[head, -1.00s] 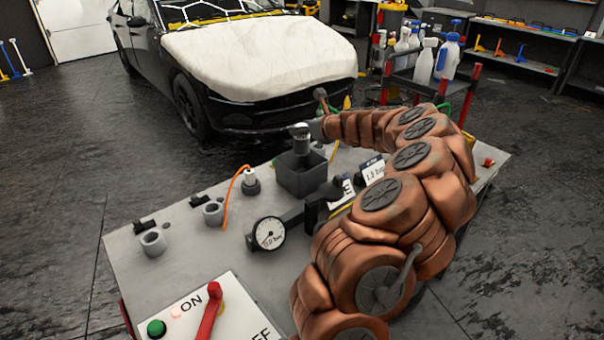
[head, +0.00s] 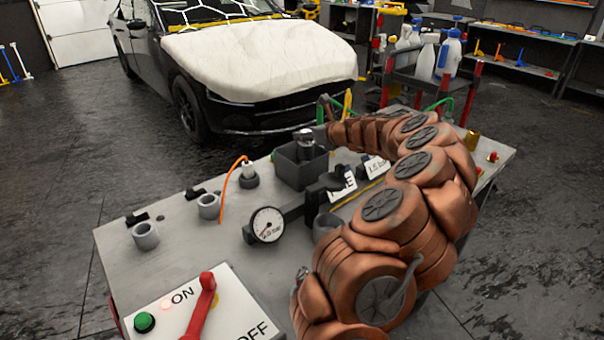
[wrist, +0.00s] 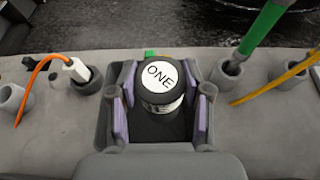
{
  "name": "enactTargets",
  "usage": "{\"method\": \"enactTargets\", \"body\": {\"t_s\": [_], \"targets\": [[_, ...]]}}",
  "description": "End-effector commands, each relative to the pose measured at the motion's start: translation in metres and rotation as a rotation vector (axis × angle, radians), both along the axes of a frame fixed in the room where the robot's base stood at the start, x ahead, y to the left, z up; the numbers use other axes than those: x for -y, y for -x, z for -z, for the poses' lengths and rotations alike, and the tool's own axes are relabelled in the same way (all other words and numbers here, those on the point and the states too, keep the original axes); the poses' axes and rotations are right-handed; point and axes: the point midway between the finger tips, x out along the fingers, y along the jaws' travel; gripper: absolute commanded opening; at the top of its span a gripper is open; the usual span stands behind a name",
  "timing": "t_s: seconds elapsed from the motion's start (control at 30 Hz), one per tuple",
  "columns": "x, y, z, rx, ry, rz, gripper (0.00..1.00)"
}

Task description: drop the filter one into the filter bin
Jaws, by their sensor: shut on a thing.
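Filter one, a short cylinder with a white top marked ONE (wrist: 159,77), is between the purple pads of my gripper (wrist: 158,98) in the wrist view. My gripper is shut on it and holds it upright. The filter bin (head: 300,172), an open dark grey square box, stands on the bench in the head view. The filter (head: 306,142) is at the bin's mouth, its lower part hidden by the bin wall. I cannot tell whether it touches the bottom.
The grey bench (head: 180,245) holds a pressure gauge (head: 267,225), a red lever (head: 204,300), round sockets and an orange cable (head: 226,185). A green-handled tool (wrist: 258,35) stands in a socket right of the bin. A car (head: 250,75) is behind.

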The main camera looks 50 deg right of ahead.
Motion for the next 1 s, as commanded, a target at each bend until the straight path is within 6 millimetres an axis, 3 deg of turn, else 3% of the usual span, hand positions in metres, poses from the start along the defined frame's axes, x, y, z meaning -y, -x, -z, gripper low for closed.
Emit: {"method": "enactTargets", "body": {"t_s": [0.33,0.37,0.6,1.0], "targets": [[0.0,0.0,0.0026,0.0,0.0,0.0,0.13],[0.0,0.0,0.0027,0.0,0.0,0.0,0.52],[-0.0001,0.0001,0.0028,0.0,0.0,0.0,0.77],[0.0001,0.0026,0.0018,0.0,0.0,0.0,0.78]]}}
